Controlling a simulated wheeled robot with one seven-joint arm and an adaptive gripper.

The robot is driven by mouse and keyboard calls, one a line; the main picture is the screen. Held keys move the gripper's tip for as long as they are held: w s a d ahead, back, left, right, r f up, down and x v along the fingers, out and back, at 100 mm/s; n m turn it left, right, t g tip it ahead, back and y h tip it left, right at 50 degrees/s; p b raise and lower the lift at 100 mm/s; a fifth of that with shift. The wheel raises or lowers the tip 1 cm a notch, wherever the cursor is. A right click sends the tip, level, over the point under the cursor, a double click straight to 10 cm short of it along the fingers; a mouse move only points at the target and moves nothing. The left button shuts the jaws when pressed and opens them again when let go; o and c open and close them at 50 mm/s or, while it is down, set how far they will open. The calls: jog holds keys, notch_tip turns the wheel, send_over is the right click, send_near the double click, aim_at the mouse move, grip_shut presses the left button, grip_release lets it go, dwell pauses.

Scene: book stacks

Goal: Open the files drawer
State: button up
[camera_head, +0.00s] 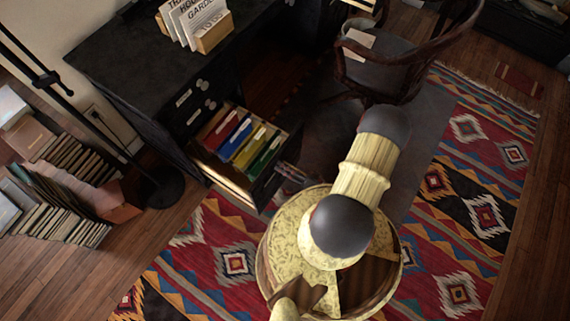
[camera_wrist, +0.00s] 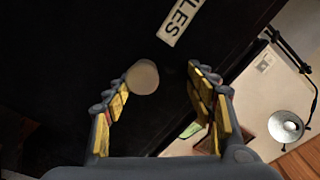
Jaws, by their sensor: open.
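The files drawer (camera_head: 234,180) is pulled out from the black desk in the head view, with red, blue, yellow and green folders inside. In the wrist view its dark front (camera_wrist: 70,50) fills the left and middle, with a white label ending in "LES" (camera_wrist: 181,22) and a round pale knob (camera_wrist: 142,77). My gripper (camera_wrist: 160,78) is open, with the knob between its fingertips, closer to the left finger. Whether that finger touches the knob I cannot tell. In the head view my arm largely hides the gripper near the drawer front.
A wooden chair (camera_head: 385,70) stands right of the drawer. A floor lamp (camera_head: 163,187) and rows of books (camera_head: 60,190) are at the left. A patterned rug (camera_head: 470,185) covers open floor at the right.

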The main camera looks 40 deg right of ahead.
notch_tip(320, 180, up, 8)
jog(key=shift+f, duration=0.2)
jog(key=shift+s, duration=0.1)
dwell(0.7)
